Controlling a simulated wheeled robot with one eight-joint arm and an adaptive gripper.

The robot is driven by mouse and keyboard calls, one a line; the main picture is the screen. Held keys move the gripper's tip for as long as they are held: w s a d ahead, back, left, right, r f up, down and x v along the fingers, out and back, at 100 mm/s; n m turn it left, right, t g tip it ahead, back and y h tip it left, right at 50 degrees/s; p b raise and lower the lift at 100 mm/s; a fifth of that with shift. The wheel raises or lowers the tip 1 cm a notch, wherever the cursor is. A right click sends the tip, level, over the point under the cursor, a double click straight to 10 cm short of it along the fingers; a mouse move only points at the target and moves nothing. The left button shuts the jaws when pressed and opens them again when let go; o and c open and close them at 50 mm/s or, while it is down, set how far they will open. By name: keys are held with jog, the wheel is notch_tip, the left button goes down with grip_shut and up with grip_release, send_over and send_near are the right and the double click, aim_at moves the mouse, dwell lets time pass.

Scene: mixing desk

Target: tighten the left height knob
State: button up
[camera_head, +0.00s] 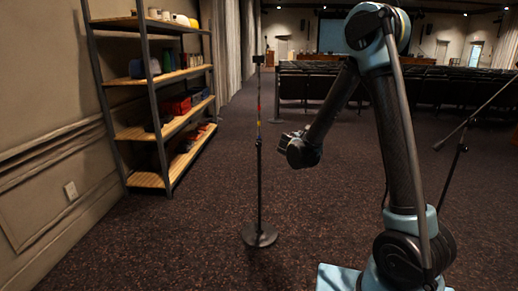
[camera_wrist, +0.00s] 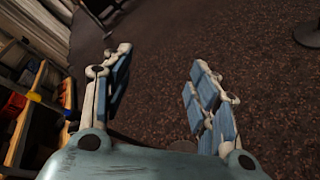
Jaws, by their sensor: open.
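A thin upright stand (camera_head: 260,185) with a round dark base (camera_head: 260,235) is left of centre in the head view. Its pole has small red and yellow marks, and a thicker collar (camera_head: 259,143) sits around mid-height. I cannot make out a separate knob there. My gripper (camera_head: 284,143) is just right of the collar in the picture; whether it is at the same depth is unclear. In the wrist view my gripper (camera_wrist: 157,75) has its two blue-grey fingers spread wide, with only carpet seen between the tips. No knob can be identified in that view.
A metal shelf rack (camera_head: 160,110) with coloured items stands along the left wall. Another stand with a slanted boom (camera_head: 462,140) is at right. Rows of dark chairs (camera_head: 320,85) are behind. Carpet (camera_head: 325,215) around the left stand is clear.

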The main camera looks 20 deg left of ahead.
jog(key=s+a+f+n+t+y, duration=0.1)
jog(key=a+f+n+y, duration=0.15)
jog(key=a, duration=0.45)
jog(key=s+a+f+n+t+y, duration=0.1)
jog(key=a+f+n, duration=0.15)
jog(key=a, duration=0.35)
jog(key=n+t+y, duration=0.1)
jog(key=n+y, duration=0.1)
jog(key=n, duration=0.3)
send_near(259, 145)
jog(key=x, duration=0.9)
jog(key=shift+w+a, duration=0.2)
jog(key=shift+w, duration=0.05)
jog(key=c, duration=1.1)
